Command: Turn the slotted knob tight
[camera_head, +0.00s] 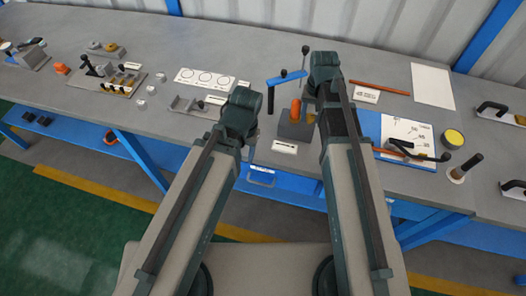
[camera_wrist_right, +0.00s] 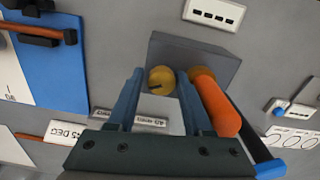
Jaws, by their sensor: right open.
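The slotted knob (camera_wrist_right: 161,79) is a small round brass piece on a grey block (camera_wrist_right: 190,52). A dark slot line shows on it. My right gripper (camera_wrist_right: 160,76) is open, with its two fingers reaching toward the block and the knob showing between their tips. I cannot tell whether they touch it. In the head view the block (camera_head: 294,131) stands on the bench, partly behind my right arm, and the knob is not clear there. My left gripper (camera_head: 252,150) hangs left of the block near the bench's front edge; its fingers are too small to judge.
An orange cylinder with a brass end (camera_wrist_right: 215,103) stands close beside the right gripper's finger. A blue-handled bar (camera_head: 287,78) is behind the block. A label plate (camera_head: 285,147) lies in front. A blue-edged board (camera_head: 408,138) lies to the right, and several fixtures lie left.

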